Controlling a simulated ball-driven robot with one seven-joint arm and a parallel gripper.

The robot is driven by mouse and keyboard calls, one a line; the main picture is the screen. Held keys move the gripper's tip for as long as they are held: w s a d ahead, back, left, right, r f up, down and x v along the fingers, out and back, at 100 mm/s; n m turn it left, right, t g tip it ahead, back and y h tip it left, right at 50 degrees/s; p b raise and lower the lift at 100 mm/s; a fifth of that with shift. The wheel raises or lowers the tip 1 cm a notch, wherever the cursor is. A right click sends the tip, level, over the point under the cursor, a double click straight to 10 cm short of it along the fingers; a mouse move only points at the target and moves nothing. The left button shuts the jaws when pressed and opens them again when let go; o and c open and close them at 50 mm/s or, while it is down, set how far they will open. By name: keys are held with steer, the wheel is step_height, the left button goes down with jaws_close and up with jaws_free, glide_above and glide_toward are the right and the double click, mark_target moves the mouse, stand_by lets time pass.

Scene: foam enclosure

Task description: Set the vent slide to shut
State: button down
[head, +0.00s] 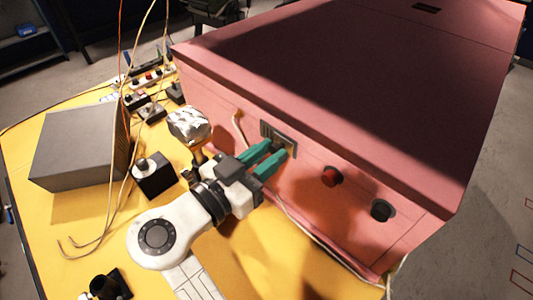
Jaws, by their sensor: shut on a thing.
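The vent slide (290,150) is a small grey metal plate set in the front face of the pink foam enclosure (330,70). My gripper (274,153) has green fingers that reach up to the vent plate. The fingers are shut on a part of the vent slide, which they mostly hide. The slide's exact position cannot be made out behind the fingers.
A red knob (331,176) and a black knob (381,210) stick out to the right of the vent. A grey box (80,148), a black button box (153,174) and loose cables lie on the yellow table (60,220). A crumpled silvery object (189,125) stands near my arm.

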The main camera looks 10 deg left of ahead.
steer(key=w+a+b, duration=0.1)
steer(key=a+b, duration=0.1)
steer(key=b, duration=0.1)
steer(key=shift+w+a+f, duration=0.1)
steer(key=shift+w+f, duration=0.2)
steer(key=shift+w, duration=0.05)
steer(key=shift+w+a+r+b, duration=0.2)
steer(key=shift+w+a+b, duration=0.15)
steer(key=shift+b, duration=0.3)
steer(key=shift+a+r, duration=0.1)
steer(key=shift+r, duration=0.05)
steer(key=c, duration=0.9)
jaws_free()
steer(key=shift+a, duration=0.1)
steer(key=b+v, duration=0.2)
steer(key=v, duration=0.8)
steer(key=shift+s+a+b, duration=0.25)
steer(key=shift+s+b, duration=0.05)
steer(key=shift+b, duration=0.1)
